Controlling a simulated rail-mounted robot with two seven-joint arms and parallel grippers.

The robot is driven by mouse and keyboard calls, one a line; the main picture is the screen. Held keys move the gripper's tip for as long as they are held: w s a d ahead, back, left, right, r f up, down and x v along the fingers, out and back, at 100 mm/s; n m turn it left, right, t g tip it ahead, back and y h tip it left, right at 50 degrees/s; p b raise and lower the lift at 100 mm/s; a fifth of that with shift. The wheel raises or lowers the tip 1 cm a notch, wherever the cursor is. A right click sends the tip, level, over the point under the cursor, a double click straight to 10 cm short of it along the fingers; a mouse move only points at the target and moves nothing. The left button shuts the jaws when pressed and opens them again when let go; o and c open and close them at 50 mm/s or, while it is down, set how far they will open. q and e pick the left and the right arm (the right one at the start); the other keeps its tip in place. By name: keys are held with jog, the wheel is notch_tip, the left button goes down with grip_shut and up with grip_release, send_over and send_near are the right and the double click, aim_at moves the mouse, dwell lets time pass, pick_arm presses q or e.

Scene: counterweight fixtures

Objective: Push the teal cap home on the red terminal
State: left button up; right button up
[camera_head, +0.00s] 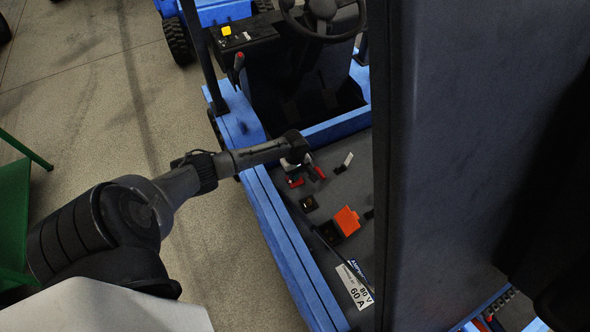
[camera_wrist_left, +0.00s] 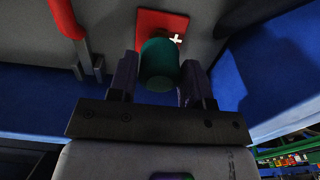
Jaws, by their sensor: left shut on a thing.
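The teal cap (camera_wrist_left: 158,64) shows in the left wrist view between the two fingers of my left gripper (camera_wrist_left: 159,78), which is shut on it. The red terminal's square base (camera_wrist_left: 150,20), with a white plus mark, lies just beyond the cap. The cap overlaps the base in this view and hides the terminal post, so I cannot tell how far on the cap sits. In the head view my left gripper (camera_head: 298,171) points down at the red base (camera_head: 295,183) on the grey deck. The cap cannot be made out there. My right gripper is not in view.
A red-handled lever (camera_wrist_left: 66,20) stands left of the gripper in the left wrist view. An orange connector (camera_head: 347,220), a black socket (camera_head: 309,203) and a label (camera_head: 354,286) are on the deck. A blue side rail (camera_head: 285,245) edges it; a dark column blocks the right.

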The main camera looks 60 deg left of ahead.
pick_arm(q)
jog(key=shift+f, duration=0.6)
dwell(0.7)
jog(key=shift+f, duration=0.15)
dwell(0.5)
jog(key=shift+f+b, duration=0.45)
jog(key=shift+f, duration=0.45)
jog(key=o, duration=0.7)
jog(key=shift+r, duration=0.1)
notch_tip(320, 180, up, 14)
jog(key=shift+f+p, duration=0.15)
jog(key=shift+p, duration=0.75)
